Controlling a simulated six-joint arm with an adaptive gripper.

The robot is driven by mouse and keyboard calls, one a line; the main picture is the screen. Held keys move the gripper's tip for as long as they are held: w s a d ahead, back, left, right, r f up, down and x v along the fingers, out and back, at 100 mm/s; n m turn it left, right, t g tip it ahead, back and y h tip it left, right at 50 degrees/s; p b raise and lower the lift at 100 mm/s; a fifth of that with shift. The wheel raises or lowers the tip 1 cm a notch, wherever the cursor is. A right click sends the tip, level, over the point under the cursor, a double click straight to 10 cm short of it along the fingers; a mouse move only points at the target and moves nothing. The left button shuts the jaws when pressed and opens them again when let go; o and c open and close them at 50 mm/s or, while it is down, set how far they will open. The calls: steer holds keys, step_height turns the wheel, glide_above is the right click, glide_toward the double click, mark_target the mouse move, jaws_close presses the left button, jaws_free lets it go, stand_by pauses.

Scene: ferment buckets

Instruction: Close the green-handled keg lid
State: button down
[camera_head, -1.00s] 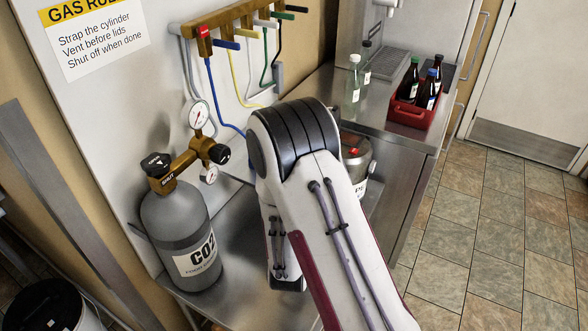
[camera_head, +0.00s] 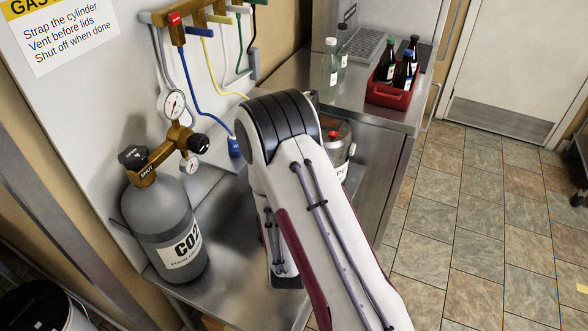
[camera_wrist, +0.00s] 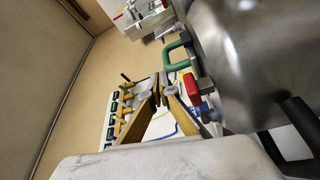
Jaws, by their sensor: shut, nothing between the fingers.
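A steel keg (camera_wrist: 250,50) fills the upper right of the wrist view. A green loop handle (camera_wrist: 170,55) stands out at its top end, with a red part (camera_wrist: 191,86) beside it. How far the lid is open I cannot tell. In the head view the keg (camera_head: 340,136) is partly hidden behind my arm, and the green handle does not show. My gripper (camera_wrist: 160,84) is shut and empty in the wrist view, its yellowish fingers close to the green handle and red part. Whether they touch is unclear. My arm hides the gripper in the head view.
A grey CO2 cylinder (camera_head: 165,225) with regulator gauges stands left of my arm. Coloured hoses hang from a brass manifold (camera_head: 190,15) on the wall. A red crate of bottles (camera_head: 390,92) and clear bottles (camera_head: 331,70) stand on the counter behind.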

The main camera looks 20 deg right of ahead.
steer(key=shift+r, duration=0.15)
steer(key=shift+w+a+r, duration=0.1)
steer(key=shift+a+r, duration=0.1)
steer(key=shift+r, duration=0.7)
steer(key=shift+w+a+r, duration=0.1)
steer(key=shift+a+r, duration=0.05)
steer(key=shift+r, duration=0.75)
steer(key=s+a+f, duration=0.3)
steer(key=s+a, duration=0.3)
steer(key=s, duration=0.1)
steer(key=shift+f, duration=0.4)
